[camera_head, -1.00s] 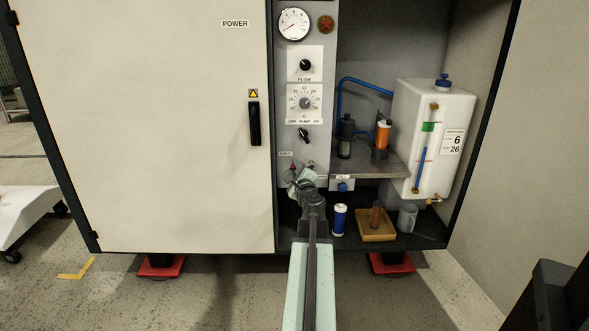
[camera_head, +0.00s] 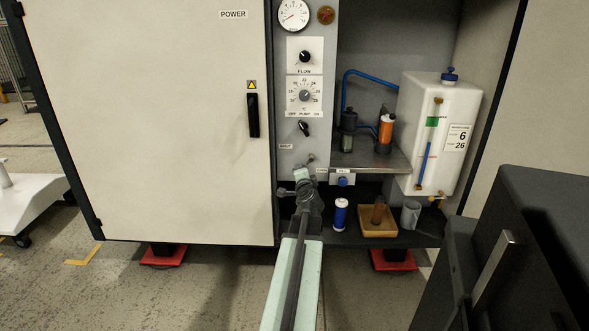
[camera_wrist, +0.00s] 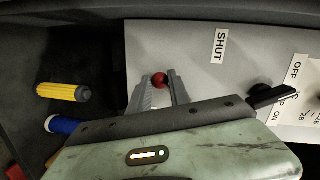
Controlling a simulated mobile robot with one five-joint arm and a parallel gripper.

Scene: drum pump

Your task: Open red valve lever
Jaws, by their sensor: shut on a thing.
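The red valve lever shows only as a red rounded end (camera_wrist: 160,80) in the wrist view, between the two grey fingers of my gripper (camera_wrist: 162,88). My gripper is shut on it. The rest of the lever is hidden behind the fingers and my gripper's body. In the head view my gripper (camera_head: 303,174) is at the bottom of the grey control panel (camera_head: 304,115), and it hides the lever there. The SHUT label (camera_wrist: 219,46) is on the panel just beyond the lever; it also shows in the head view (camera_head: 286,146), above and left of my gripper.
Right of my gripper are a blue knob (camera_head: 343,181), a metal shelf (camera_head: 372,163) and a white tank (camera_head: 437,130). Below stand a blue bottle (camera_head: 340,214) and a tan tray (camera_head: 377,232). The closed cabinet door (camera_head: 150,130) is on the left.

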